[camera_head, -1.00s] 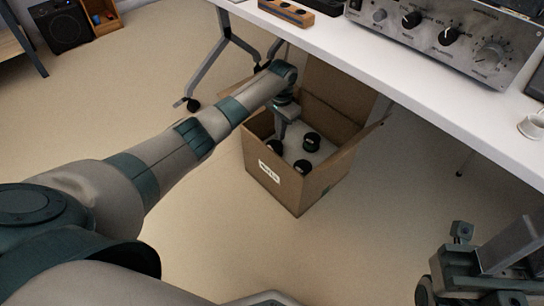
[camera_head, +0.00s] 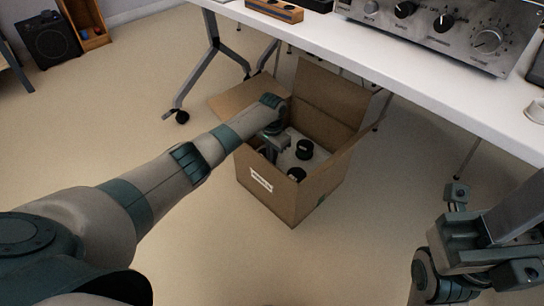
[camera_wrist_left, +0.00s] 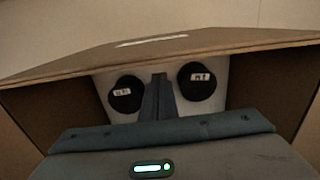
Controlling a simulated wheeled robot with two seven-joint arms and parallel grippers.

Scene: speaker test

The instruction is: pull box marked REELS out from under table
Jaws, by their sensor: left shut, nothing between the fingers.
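Black round items (camera_head: 304,149) with small labels stand inside on a pale surface. My left gripper (camera_head: 271,152) reaches down inside the box near the front left wall. My right gripper (camera_head: 450,250) is at the lower right, away from the box.
Metal equipment with knobs (camera_head: 440,30), a wooden block (camera_head: 274,10) and a white cup (camera_head: 536,110) are on the table. A black speaker (camera_head: 50,40) is far left. The floor before the box is clear.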

